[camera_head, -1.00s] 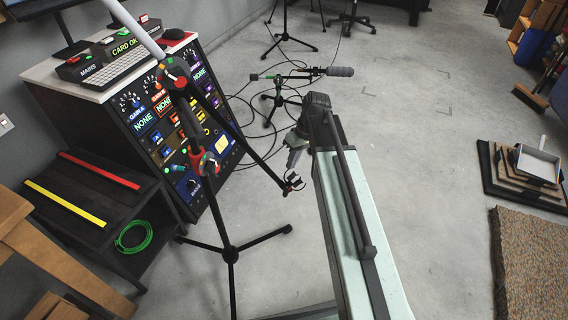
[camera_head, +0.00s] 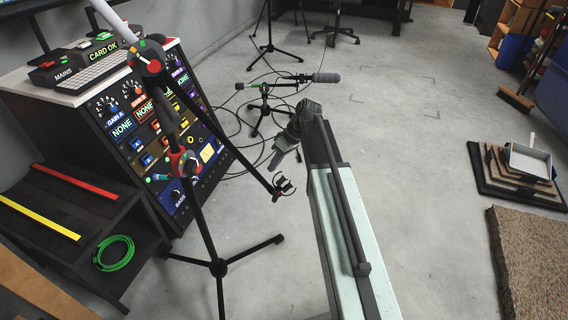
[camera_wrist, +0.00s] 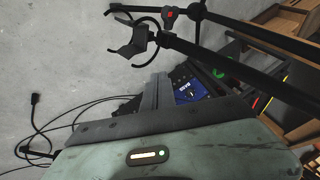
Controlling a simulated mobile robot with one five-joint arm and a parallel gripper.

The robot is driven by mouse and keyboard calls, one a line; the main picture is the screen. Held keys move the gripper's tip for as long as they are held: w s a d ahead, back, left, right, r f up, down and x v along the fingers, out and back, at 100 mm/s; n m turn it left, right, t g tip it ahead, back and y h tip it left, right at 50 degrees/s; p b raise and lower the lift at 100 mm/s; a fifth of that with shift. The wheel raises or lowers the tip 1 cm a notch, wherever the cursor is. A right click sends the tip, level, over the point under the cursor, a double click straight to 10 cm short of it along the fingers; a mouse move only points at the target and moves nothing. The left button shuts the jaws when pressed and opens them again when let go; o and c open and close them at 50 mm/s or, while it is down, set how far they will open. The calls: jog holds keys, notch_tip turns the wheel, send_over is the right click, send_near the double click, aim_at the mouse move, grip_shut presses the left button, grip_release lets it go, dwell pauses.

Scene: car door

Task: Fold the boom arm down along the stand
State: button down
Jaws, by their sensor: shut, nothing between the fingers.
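The stand (camera_head: 203,225) is a black tripod with red-trimmed joints, upright in front of the console. Its boom arm (camera_head: 222,133) slopes from the top joint (camera_head: 146,57) down to the right, well apart from the pole. A pale counterweight end (camera_head: 113,20) points up left. A black microphone cradle (camera_head: 281,188) sits at the boom's low end; it also shows in the wrist view (camera_wrist: 136,42). My gripper (camera_head: 275,163) is shut and empty, just above the cradle. In the wrist view the boom (camera_wrist: 235,70) runs right from the cradle, beyond my fingertips (camera_wrist: 156,82).
A console with lit panels (camera_head: 150,125) stands behind the stand. A low black shelf (camera_head: 75,215) with red and yellow strips and a green cable coil (camera_head: 113,253) is at left. A second stand with a microphone (camera_head: 326,78) and loose cables lie behind.

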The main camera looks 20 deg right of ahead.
jog(key=shift+s+a+f+b, duration=0.15)
jog(key=shift+s+a+f, duration=0.1)
jog(key=shift+s+a, duration=0.25)
jog(key=shift+s+a+f+b, duration=0.2)
jog(key=shift+s+a, duration=0.15)
jog(key=shift+a, duration=0.25)
jog(key=s+a+f+b, duration=0.3)
jog(key=a+f+b, duration=0.1)
jog(key=a, duration=0.4)
jog(key=shift+s, duration=0.3)
